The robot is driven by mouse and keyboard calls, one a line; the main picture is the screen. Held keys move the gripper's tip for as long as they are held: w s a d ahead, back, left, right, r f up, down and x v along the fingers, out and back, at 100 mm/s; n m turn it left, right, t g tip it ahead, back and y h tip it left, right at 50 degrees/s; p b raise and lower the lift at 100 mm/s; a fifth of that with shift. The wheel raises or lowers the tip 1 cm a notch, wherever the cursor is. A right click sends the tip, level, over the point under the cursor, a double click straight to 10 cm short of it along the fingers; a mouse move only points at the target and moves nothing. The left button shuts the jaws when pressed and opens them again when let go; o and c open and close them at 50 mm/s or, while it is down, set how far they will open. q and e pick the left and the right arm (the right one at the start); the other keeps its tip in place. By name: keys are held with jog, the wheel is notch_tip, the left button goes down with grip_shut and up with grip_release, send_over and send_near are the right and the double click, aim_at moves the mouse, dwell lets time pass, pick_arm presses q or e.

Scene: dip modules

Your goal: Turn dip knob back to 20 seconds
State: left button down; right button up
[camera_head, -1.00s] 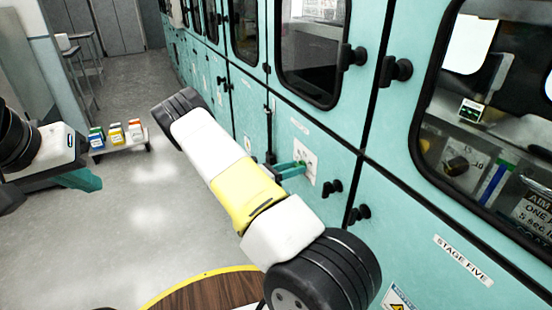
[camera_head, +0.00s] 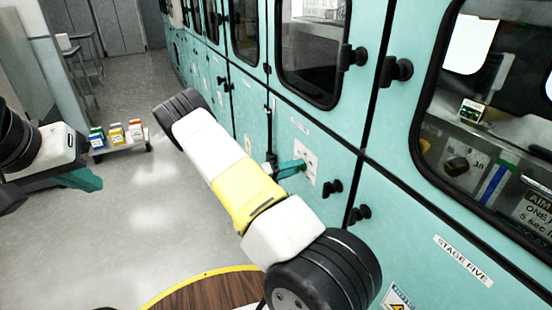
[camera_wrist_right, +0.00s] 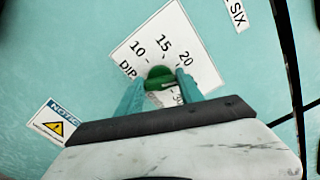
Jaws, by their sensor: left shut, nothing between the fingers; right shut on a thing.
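The green dip knob (camera_wrist_right: 160,74) sits on a white dial plate (camera_wrist_right: 190,40) on the teal cabinet front; the plate also shows in the head view (camera_head: 305,150). The plate carries 10, 15, 20 and, partly hidden below the knob, 30. My right gripper (camera_wrist_right: 160,84) is shut on the knob, one finger on each side of it. It shows in the head view (camera_head: 292,168) at the plate, partly behind my arm. I cannot tell which number the knob points to. My left gripper (camera_head: 88,180) is at the far left, empty and away from the cabinet.
Black latches (camera_head: 331,188) are on the cabinet beside the plate. A window (camera_head: 500,120) is at right, above a "STAGE FIVE" label (camera_head: 463,260). A notice sticker (camera_wrist_right: 55,122) is left of the dial. A low cart (camera_head: 125,145) with coloured boxes stands left; the floor between is free.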

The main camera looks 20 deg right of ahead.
jog(key=shift+n, duration=2.2)
jog(key=shift+f, duration=0.1)
jog(key=o, duration=1.4)
jog(key=shift+a, duration=0.15)
jog(key=a, duration=0.7)
jog(key=shift+s+a, duration=0.25)
jog(key=shift+a, duration=0.05)
